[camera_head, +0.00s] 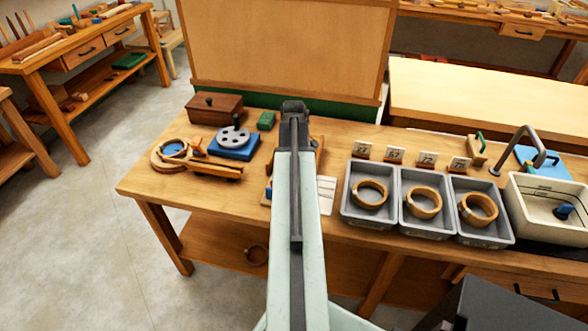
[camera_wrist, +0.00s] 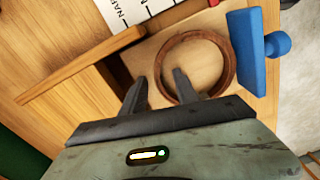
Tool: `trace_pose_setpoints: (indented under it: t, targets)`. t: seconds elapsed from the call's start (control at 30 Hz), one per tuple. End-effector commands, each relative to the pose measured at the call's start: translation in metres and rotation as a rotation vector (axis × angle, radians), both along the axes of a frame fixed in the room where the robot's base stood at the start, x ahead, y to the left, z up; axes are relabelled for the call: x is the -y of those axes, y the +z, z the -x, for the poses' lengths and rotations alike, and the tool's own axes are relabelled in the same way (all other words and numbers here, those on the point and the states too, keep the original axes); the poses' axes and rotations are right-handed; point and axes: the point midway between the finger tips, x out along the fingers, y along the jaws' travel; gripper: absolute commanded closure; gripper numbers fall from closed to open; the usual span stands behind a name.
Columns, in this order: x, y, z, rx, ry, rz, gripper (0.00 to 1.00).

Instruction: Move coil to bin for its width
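A brown ring-shaped coil (camera_wrist: 231,68) lies on a pale wooden board (camera_wrist: 150,62) in the wrist view. In the head view my arm hides it. My gripper (camera_wrist: 158,80) is open and empty. In the picture its left finger lies outside the coil and its right finger overlaps the ring's lower left; I cannot tell the height gap. Three grey bins stand at the right of the bench: the left bin (camera_head: 347,211), the middle bin (camera_head: 404,222) and the right bin (camera_head: 463,231). Each holds a wooden coil. Small number cards (camera_head: 395,156) stand behind them.
A blue block with a knob (camera_wrist: 245,40) stands beside the coil. A white printed card (camera_wrist: 128,12) lies beyond the board. A white sink-like basin (camera_head: 540,222) is right of the bins. A blue device with a grey disc (camera_head: 233,137) and a brown box (camera_head: 214,107) stand left.

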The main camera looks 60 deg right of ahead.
Motion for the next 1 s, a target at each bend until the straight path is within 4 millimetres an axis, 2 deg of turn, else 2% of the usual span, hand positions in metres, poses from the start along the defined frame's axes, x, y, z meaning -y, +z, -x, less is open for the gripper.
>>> trace_pose_setpoints:
  t: [0.07, 0.17, 0.2, 0.43, 0.73, 0.97, 1.0]
  targets:
    - [0.000, 0.001, 0.000, 0.000, 0.000, 0.000, 0.64]
    - [0.000, 0.001, 0.000, 0.000, 0.000, 0.000, 0.89]
    - [0.000, 0.001, 0.000, 0.000, 0.000, 0.000, 1.00]
    - [0.001, 0.001, -0.001, 0.000, 0.001, 0.000, 1.00]
    - [0.015, 0.001, -0.005, 0.000, 0.003, 0.000, 1.00]
    - [0.016, 0.001, -0.004, 0.000, 0.002, 0.000, 1.00]
    - [0.016, 0.001, -0.004, 0.000, 0.002, 0.000, 0.84]
